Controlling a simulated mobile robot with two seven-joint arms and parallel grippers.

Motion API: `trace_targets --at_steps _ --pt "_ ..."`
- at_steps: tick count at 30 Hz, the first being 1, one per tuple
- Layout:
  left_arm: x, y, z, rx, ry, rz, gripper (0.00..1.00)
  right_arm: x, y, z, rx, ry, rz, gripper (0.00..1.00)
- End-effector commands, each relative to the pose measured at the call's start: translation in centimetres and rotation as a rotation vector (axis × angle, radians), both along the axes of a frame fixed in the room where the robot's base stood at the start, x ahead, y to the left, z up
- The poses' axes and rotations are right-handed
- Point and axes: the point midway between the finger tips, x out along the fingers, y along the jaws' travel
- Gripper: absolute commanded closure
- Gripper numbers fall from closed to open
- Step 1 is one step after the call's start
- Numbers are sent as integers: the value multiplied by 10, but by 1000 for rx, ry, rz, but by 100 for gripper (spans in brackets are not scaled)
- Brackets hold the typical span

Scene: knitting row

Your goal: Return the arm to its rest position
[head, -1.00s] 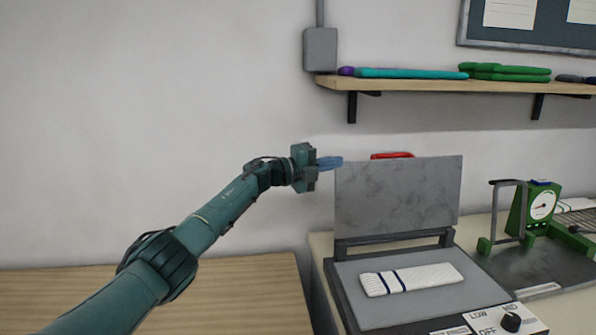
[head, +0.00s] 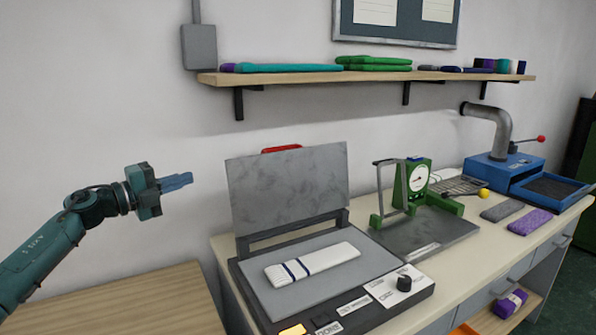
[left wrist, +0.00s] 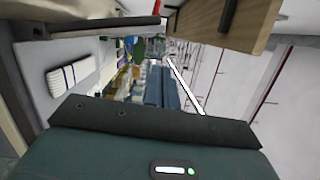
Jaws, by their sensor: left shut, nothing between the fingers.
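My left arm comes in from the left in the head view. Its gripper (head: 176,182) is shut and empty, held in the air left of the raised lid of the press (head: 288,190). The fingers point right, toward the lid, and are apart from it. A white folded knit piece with dark blue stripes (head: 312,262) lies on the lower plate of the open press. The same piece shows at the left of the left wrist view (left wrist: 70,77). My right gripper is not in view.
A shelf (head: 300,76) with folded knits runs along the wall above. A green scale (head: 415,183), a blue machine with a pipe (head: 497,168) and folded grey (head: 502,210) and purple (head: 532,222) pieces stand along the bench. A wooden table (head: 140,305) at front left is bare.

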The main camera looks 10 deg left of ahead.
Motion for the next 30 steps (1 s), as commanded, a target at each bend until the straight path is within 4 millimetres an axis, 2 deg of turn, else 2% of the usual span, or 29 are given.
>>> trace_targets --at_steps 5,9,12,17,21,27,30 --pt "-16 -67 -76 -192 101 -27 100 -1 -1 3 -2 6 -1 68" --pt "-49 -116 -143 -419 236 16 100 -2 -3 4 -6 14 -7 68" --pt "-82 -143 -188 -579 358 77 100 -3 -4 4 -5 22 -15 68" --pt "-146 -169 -252 -811 580 226 100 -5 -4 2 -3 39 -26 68" --pt "-210 -182 -299 -982 791 386 100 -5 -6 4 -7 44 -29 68" --pt "-304 -191 -343 -1157 1074 622 100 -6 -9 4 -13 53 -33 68" --pt "-338 -194 -354 -1208 1172 707 100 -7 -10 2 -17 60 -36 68"
